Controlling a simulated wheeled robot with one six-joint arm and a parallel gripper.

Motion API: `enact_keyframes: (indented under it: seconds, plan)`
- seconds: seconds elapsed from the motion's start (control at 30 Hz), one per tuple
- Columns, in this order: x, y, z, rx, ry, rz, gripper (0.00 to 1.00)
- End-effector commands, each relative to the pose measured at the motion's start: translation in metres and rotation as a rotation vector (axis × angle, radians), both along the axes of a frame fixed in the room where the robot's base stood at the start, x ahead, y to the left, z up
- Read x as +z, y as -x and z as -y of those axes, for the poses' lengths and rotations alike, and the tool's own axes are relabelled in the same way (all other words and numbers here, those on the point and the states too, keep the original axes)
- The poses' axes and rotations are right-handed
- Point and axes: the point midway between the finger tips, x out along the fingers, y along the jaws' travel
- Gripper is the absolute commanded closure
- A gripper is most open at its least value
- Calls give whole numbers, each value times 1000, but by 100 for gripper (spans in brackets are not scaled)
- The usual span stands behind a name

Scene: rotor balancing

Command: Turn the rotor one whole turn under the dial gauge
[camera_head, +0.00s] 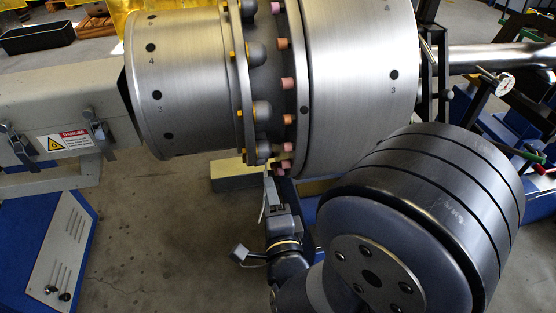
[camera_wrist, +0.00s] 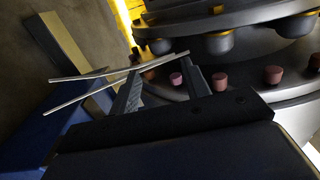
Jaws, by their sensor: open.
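The rotor (camera_head: 360,55) is a large silver drum lying across the upper head view, with numbered black dots on its drums. Its flanged middle carries pink pegs (camera_head: 287,83) and grey domed bolts (camera_head: 262,110). The dial gauge (camera_head: 505,84) has a white round face and stands at the right; its reading is too small to tell. My gripper (camera_head: 272,180) is below the rotor's flanges. In the wrist view my gripper (camera_wrist: 163,72) is open, with a pink peg (camera_wrist: 176,79) showing between its fingers. I cannot tell whether the fingers touch it.
Two thin metal rods (camera_wrist: 100,76) cross near the left finger. A grey housing with a danger label (camera_head: 75,140) stands at the left, above a blue cabinet (camera_head: 55,245). A yellowish block (camera_head: 232,175) lies below the rotor. Bare floor (camera_head: 165,235) shows at the lower left.

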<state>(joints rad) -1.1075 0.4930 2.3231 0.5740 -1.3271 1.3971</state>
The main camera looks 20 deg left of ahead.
Motion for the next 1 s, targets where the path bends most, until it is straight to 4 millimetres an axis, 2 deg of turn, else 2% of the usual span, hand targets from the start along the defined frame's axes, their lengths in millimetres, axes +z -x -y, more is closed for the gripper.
enact_keyframes:
  seconds: [0.3,0.5,0.7,0.93,1.0]
  plan:
    - [1,-52,-30,-6,-2,2,55]
    - [2,-75,-44,-3,-1,1,55]
    - [3,-84,-50,-2,0,1,55]
    - [3,-84,-50,-2,1,0,55]
    - [3,-84,-50,-2,1,0,60]
